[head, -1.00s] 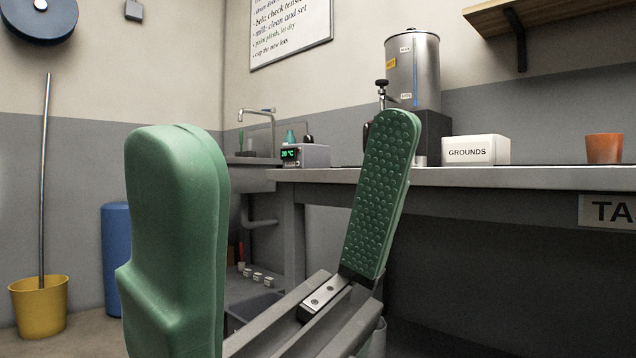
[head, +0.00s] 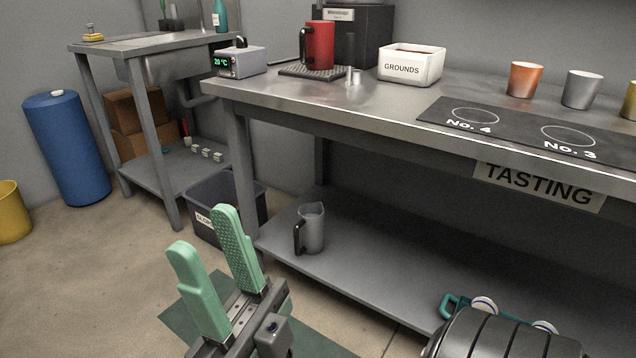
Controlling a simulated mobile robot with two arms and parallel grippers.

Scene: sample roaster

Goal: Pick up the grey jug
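The grey jug (head: 315,230) stands upright on the lower shelf of the steel tasting bench, near the shelf's left end. Its black handle is on the left side. My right gripper (head: 203,232) is in the lower left of the head view, its two green fingers wide apart with nothing between them. It appears left of the jug and apart from it. My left gripper is not in view.
The bench top (head: 350,102) overhangs the lower shelf (head: 345,278). A bench leg (head: 240,150) and a dark bin (head: 258,205) stand left of the jug. A red jug (head: 319,45), a white GROUNDS box (head: 408,68) and several cups are on top. The shelf around the grey jug is clear.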

